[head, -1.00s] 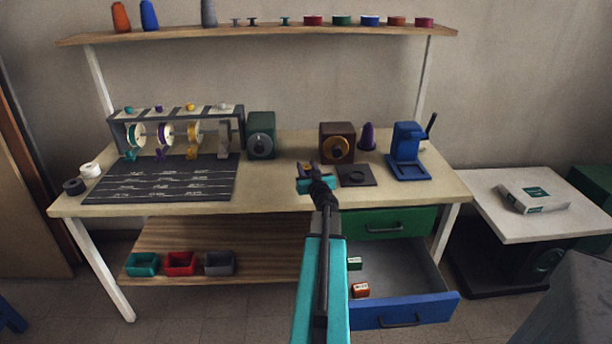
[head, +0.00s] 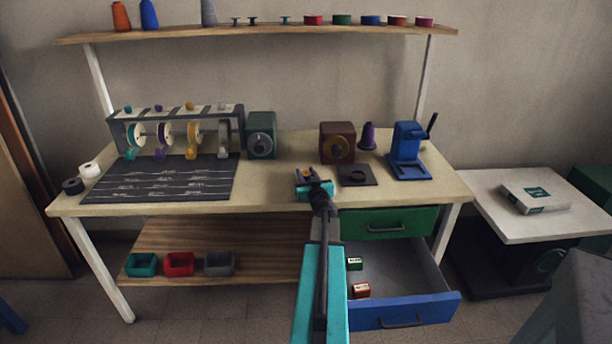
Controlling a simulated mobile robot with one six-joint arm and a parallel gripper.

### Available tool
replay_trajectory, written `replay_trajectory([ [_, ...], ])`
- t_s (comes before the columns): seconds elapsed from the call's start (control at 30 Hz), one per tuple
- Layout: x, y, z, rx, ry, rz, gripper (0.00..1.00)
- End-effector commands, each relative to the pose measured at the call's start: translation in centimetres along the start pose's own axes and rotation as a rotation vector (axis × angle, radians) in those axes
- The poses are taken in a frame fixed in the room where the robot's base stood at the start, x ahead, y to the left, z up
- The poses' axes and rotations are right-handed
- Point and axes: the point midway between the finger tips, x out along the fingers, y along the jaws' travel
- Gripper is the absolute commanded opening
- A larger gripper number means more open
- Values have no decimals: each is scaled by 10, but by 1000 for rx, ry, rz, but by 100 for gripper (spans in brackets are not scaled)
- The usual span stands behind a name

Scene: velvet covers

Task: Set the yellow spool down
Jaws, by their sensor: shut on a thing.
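My gripper (head: 307,178) is over the front part of the workbench (head: 270,190), left of a dark square plate with a round recess. It is shut on a small yellow-orange piece (head: 306,174), which I take to be the yellow spool. The fingers hide most of it, and I cannot tell whether it touches the bench top. A larger yellow reel (head: 193,138) hangs in the rack at the left, apart from my gripper.
The dark plate (head: 367,180) lies just right of my gripper. Behind stand a brown box (head: 329,129), a purple cone (head: 367,137) and a blue press (head: 405,145). A black lined mat (head: 160,180) lies left. Bench top between mat and gripper is clear. A blue-fronted drawer (head: 440,308) stands open below.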

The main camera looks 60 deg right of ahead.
Motion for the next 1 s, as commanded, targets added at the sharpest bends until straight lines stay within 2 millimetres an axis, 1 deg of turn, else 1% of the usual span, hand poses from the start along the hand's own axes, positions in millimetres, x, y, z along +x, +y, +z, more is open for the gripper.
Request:
replay_trajectory([
  [0.17, 0, 0, 3, 0, 0, 0, 10],
  [0.2, 0, 0, 3, -1, 0, 0, 36],
  [0.27, 0, 0, 2, -1, 0, 0, 46],
  [0.3, 0, 0, 2, 0, 0, 0, 50],
  [0.57, 0, 0, 2, 0, 0, 1, 50],
  [0.7, 0, 1, -1, 0, 0, 1, 50],
  [0.87, -8, 0, 0, 0, 0, 1, 50],
  [1.0, -19, 0, 0, 0, 0, 2, 50],
])
